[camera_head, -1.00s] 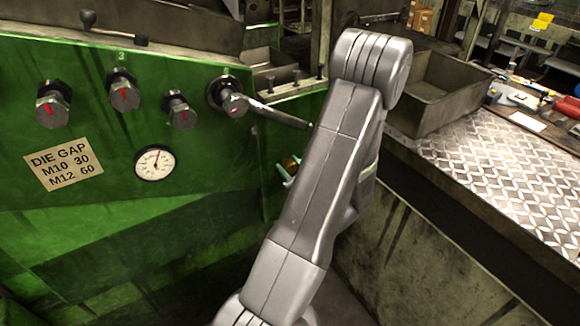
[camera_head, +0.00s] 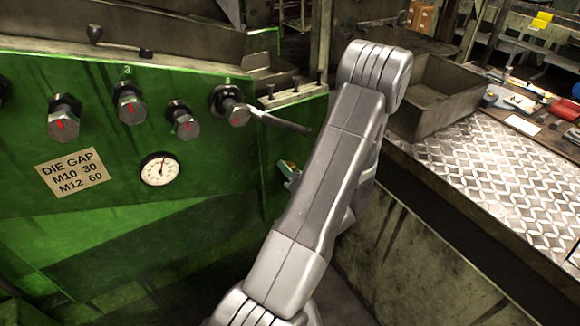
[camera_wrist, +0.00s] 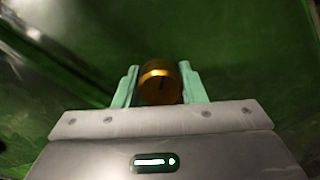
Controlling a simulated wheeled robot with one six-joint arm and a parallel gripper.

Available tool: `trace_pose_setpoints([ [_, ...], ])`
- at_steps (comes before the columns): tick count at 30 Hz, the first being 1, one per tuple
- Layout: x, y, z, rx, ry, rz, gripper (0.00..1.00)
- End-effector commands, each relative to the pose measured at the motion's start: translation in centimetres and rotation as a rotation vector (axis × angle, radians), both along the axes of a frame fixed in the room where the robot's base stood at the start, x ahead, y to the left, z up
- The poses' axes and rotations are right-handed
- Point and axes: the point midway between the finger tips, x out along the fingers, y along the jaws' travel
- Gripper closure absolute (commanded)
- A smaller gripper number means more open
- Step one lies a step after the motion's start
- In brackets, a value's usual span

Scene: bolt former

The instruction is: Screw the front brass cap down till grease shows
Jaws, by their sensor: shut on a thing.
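The brass cap (camera_wrist: 160,83) shows in the wrist view as a short round gold cylinder with a dark mark on its face. It sits between the two pale green fingers of my gripper (camera_wrist: 160,86), which are shut on it, one finger on each side. No grease shows around the cap. The green machine panel (camera_wrist: 90,50) behind it is blurred. In the head view my gripper (camera_head: 288,170) is mostly hidden behind my arm; only a bit of a green finger shows beside the panel. The cap cannot be made out there.
The green machine front carries several knobs (camera_head: 131,104), a dial gauge (camera_head: 159,169) and a die gap plate (camera_head: 72,172). A lever (camera_head: 280,121) sticks out above my gripper. A metal bin (camera_head: 440,95) and a tread-plate bench (camera_head: 490,165) stand at the right.

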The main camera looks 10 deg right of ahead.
Motion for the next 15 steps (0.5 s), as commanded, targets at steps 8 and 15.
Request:
trace_pose_setpoints([
  [8,-0.02,-0.04,0.16,0.225,0.083,-0.001,0.86],
  [15,0.00,-0.05,0.07,0.364,0.134,-0.001,0.86],
])
